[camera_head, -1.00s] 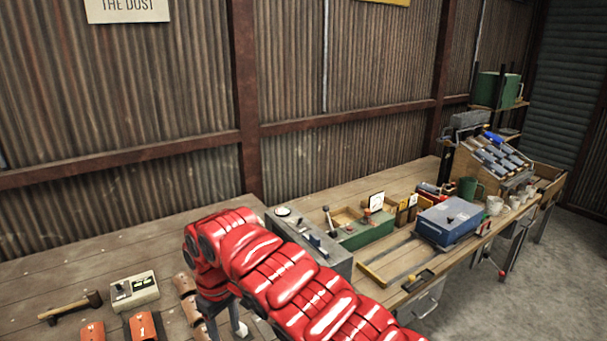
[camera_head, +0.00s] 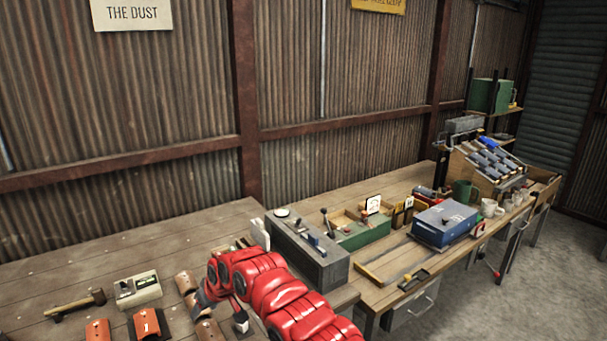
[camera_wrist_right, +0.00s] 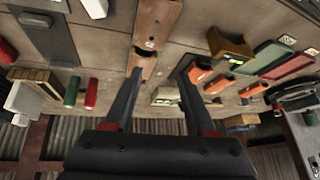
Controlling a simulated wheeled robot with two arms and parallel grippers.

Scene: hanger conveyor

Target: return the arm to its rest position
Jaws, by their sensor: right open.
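My right arm (camera_head: 275,290), in red covers, reaches in from the bottom of the head view over the wooden bench. My right gripper (camera_head: 225,308) points down over the bench, largely hidden by the arm. In the right wrist view the two dark fingers of my right gripper (camera_wrist_right: 160,75) stand apart, with nothing between them. Beyond the fingertips lies a brown curved piece (camera_wrist_right: 155,20) on the bench. My left arm and gripper do not show.
A grey box with levers (camera_head: 310,252) stands close to the right of my arm. A mallet (camera_head: 75,305), a small pale box (camera_head: 138,291) and orange-brown curved pieces (camera_head: 97,330) lie left. A blue box (camera_head: 445,222) sits on the far bench.

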